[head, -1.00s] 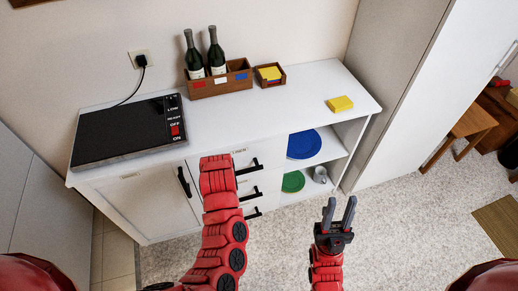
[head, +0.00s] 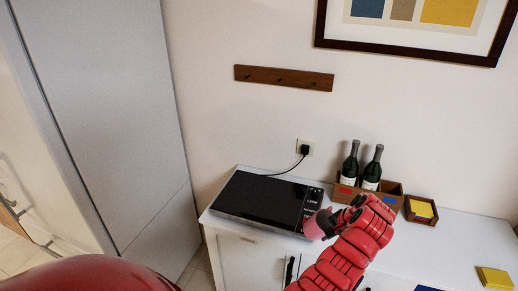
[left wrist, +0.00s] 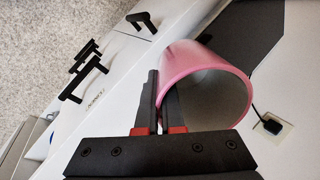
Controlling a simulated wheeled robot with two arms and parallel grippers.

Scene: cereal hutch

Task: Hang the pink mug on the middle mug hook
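The pink mug (head: 316,225) is off the counter top in the head view, at the front right corner of the black microwave. My left gripper (head: 338,215) is at the mug. In the left wrist view the mug (left wrist: 205,75) shows its open mouth, and the two fingers of my left gripper (left wrist: 159,98) are close together on its wall, one outside and one inside. The wooden hook rail (head: 284,78) is on the wall above the microwave, with small dark hooks, empty. The mug's handle is hidden. My right gripper is out of view.
The microwave (head: 262,201) lies on the white cabinet, plugged into a wall socket (head: 304,147). A wooden box (head: 388,190) with two bottles stands to its right. A framed picture (head: 412,32) hangs above right.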

